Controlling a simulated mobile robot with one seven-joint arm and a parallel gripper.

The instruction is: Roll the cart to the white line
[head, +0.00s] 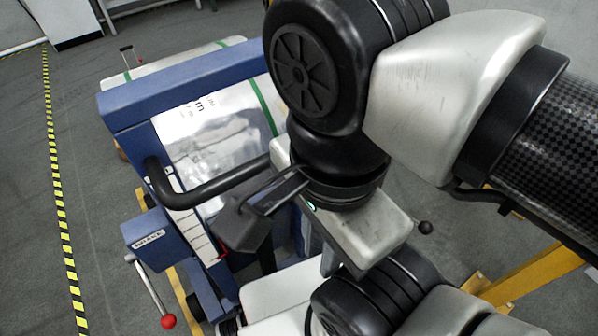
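The cart (118,107) is a blue frame bearing a shiny, silver-wrapped roll (215,132) with a green band. A bent black handle (208,190) sticks out from its near side. A blue box marked BRAKE (149,238) carries a lever with a red knob (168,321). My gripper (258,208) is at the right part of the handle, its dark fingers overlapping it in the picture. I cannot tell whether they close around it. My arm hides the cart's right side. A pale line (22,48) shows at the far top left; I cannot tell if it is the white line.
Yellow-black striped tape (59,190) runs along the grey floor left of the cart. A white cabinet (66,18) stands at the far left. A yellow beam (530,272) lies at right. Floor at left is clear.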

